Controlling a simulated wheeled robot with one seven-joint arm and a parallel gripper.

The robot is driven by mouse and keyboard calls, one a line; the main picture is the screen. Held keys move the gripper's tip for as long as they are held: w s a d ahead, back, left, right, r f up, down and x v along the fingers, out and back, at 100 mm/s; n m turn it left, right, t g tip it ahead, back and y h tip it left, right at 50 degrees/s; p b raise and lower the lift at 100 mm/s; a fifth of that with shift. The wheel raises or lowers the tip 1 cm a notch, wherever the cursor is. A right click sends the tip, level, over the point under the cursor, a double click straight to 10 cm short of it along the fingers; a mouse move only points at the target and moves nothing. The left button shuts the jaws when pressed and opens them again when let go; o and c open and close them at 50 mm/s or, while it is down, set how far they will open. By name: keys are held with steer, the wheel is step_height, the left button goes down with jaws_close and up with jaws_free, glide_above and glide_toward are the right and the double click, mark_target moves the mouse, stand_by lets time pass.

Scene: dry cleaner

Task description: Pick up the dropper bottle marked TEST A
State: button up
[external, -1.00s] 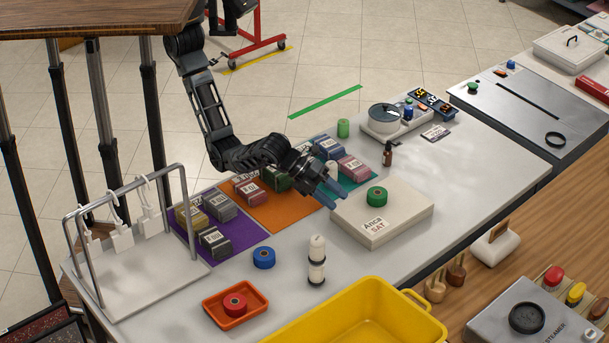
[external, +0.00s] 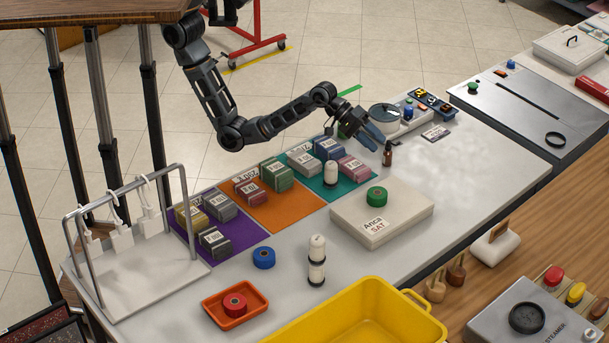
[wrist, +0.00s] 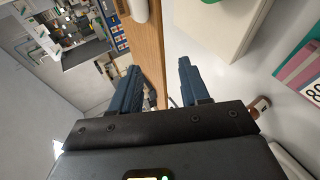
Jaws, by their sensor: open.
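The dropper bottle (external: 388,155) is small, brown and dark-capped. It stands upright on the grey-white counter, right of the teal mat and behind the white box. Its marking is too small to read. My gripper (external: 376,138) has blue fingers and is open and empty, just left of the bottle's top in the external view; I cannot tell the exact gap. In the wrist view the open fingers (wrist: 160,84) have nothing between them. A small brown and white piece at the right edge of the gripper there may be the bottle, mostly hidden.
A white box (external: 370,226) with a green tape roll (external: 377,196) lies in front of the bottle. A grey device (external: 384,118) stands behind. The counter right of the bottle is clear.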

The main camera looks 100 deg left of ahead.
steer(key=s+a+r+n+t+p, duration=0.1)
steer(key=a+r+n+t+p, duration=0.2)
steer(key=a+n, duration=1.55)
steer(key=n+b, duration=0.1)
glide_toward(389, 141)
steer(key=w+f, duration=0.1)
steer(key=w, duration=0.1)
steer(key=x, duration=0.8)
steer(key=shift+s+d, duration=0.15)
steer(key=shift+d, duration=0.15)
jaws_close()
